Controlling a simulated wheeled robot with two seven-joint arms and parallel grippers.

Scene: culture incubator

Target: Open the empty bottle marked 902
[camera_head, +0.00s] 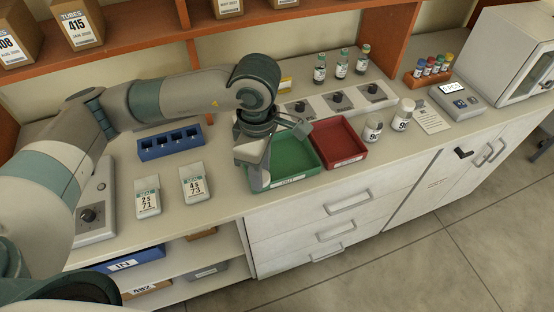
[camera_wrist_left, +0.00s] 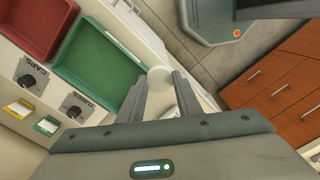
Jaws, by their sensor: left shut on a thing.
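My left gripper (camera_head: 260,180) hangs at the front edge of the green tray in the head view. In the left wrist view its two fingers (camera_wrist_left: 160,92) are shut on a small white round thing (camera_wrist_left: 160,78), which looks like a cap. The head view does not show this thing clearly. Two short white-topped bottles stand right of the red tray: a left bottle (camera_head: 372,130) and a right bottle (camera_head: 403,115). The right one's label begins with 90, but I cannot read which is 902. My right gripper is not in view.
The green tray (camera_head: 318,168) and red tray (camera_head: 361,157) sit side by side. Vials (camera_head: 320,70), a tube rack (camera_head: 412,77) and a device (camera_head: 458,102) stand farther right. The counter's front edge is close.

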